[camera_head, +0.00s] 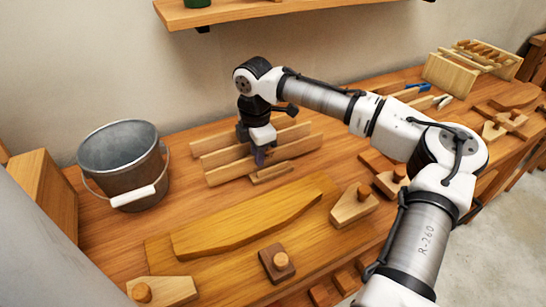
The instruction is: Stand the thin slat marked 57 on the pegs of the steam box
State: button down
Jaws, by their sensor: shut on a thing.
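My gripper (259,157) points down at a group of thin pale slats on the bench, left of the picture's middle. It is shut on one of them, seemingly the front slat (300,149), which looks upright on its long edge. Another slat (292,133) stands behind it, roughly parallel. A short wooden piece (271,173) lies just in front. No number 57 is readable on any slat. A pale wooden box (450,76) stands at the far right of the bench; I cannot tell whether it is the steam box.
A metal bucket (120,150) stands left of the slats. A curved board (205,240) lies in front, among wooden blocks with round knobs (354,208). A shelf (230,14) hangs above. A blue-handled tool (418,87) lies right, behind my arm.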

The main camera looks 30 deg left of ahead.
notch_tip(320, 180, up, 12)
jog(key=p, duration=0.8)
jog(key=shift+r+p, duration=0.15)
jog(key=shift+p, duration=0.25)
dwell(0.5)
